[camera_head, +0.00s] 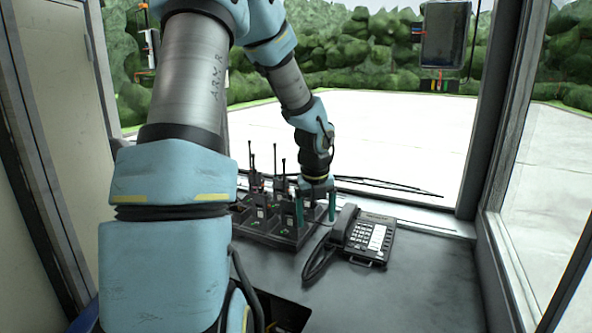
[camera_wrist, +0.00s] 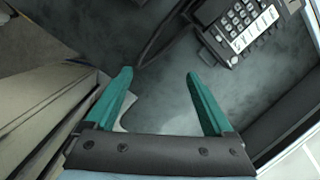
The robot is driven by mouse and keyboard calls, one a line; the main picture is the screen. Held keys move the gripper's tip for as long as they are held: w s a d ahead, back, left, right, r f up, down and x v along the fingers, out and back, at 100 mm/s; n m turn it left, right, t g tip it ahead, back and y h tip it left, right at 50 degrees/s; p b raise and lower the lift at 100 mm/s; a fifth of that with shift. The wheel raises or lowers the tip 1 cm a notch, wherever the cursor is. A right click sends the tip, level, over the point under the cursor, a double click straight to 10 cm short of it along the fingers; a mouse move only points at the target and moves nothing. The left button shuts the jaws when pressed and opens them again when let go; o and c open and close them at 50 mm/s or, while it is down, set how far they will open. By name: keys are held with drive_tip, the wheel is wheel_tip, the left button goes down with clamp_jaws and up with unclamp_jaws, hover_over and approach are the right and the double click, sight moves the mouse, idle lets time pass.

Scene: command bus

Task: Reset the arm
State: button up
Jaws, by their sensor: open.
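My gripper (camera_head: 316,205) is at the end of my blue and grey arm, above the right end of a black charging tray in the head view. Its two green fingers are spread apart in the wrist view (camera_wrist: 160,78), with nothing between them but the grey counter behind. My arm reaches from the left foreground over the counter, bent, with the gripper pointing down. The arm hides part of the left side of the head view.
Several black radios with antennas stand in the black charging tray (camera_head: 286,238). A desk phone (camera_head: 366,238) with a corded handset sits right of the gripper on the grey counter (camera_head: 420,285). Windows (camera_head: 385,130) are behind. The counter right of the phone is clear.

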drive_tip(key=s+a+r+n, duration=0.1)
drive_tip(key=s+a+n, duration=0.5)
drive_tip(key=n, duration=1)
drive_tip(key=s+a+r+n, duration=0.2)
drive_tip(key=s+a+n, duration=0.3)
drive_tip(key=s+n, duration=0.5)
drive_tip(key=shift+s+a+n+g, duration=0.15)
drive_tip(key=shift+a+n+g, duration=0.25)
drive_tip(key=shift+n, duration=3)
